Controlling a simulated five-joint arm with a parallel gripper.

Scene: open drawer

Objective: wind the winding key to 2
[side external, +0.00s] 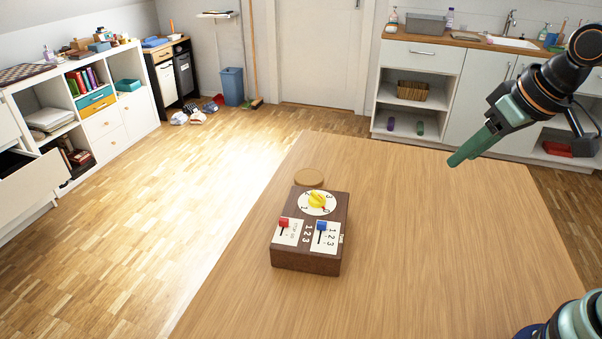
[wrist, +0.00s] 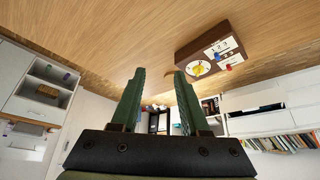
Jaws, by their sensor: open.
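A dark brown wooden box (side external: 306,262) sits on the table, with a yellow winding key (side external: 317,200) on a round white numbered dial (side external: 305,208). I cannot tell for sure which number the key points to. A red slider (side external: 284,222) and a blue slider (side external: 321,225) sit on white plates with numbers below the dial. The box (wrist: 217,50) shows upside down in the wrist view, with the yellow key (wrist: 197,69) at its near left. My gripper (side external: 456,160) is raised at the right, well apart from the box. Its green fingers (wrist: 158,72) are open and empty.
A round wooden disc (side external: 309,178) lies on the table behind the box. The table (side external: 430,260) is otherwise clear. Shelves (side external: 75,110) stand on the floor at left, and a kitchen counter (side external: 450,42) stands behind the table.

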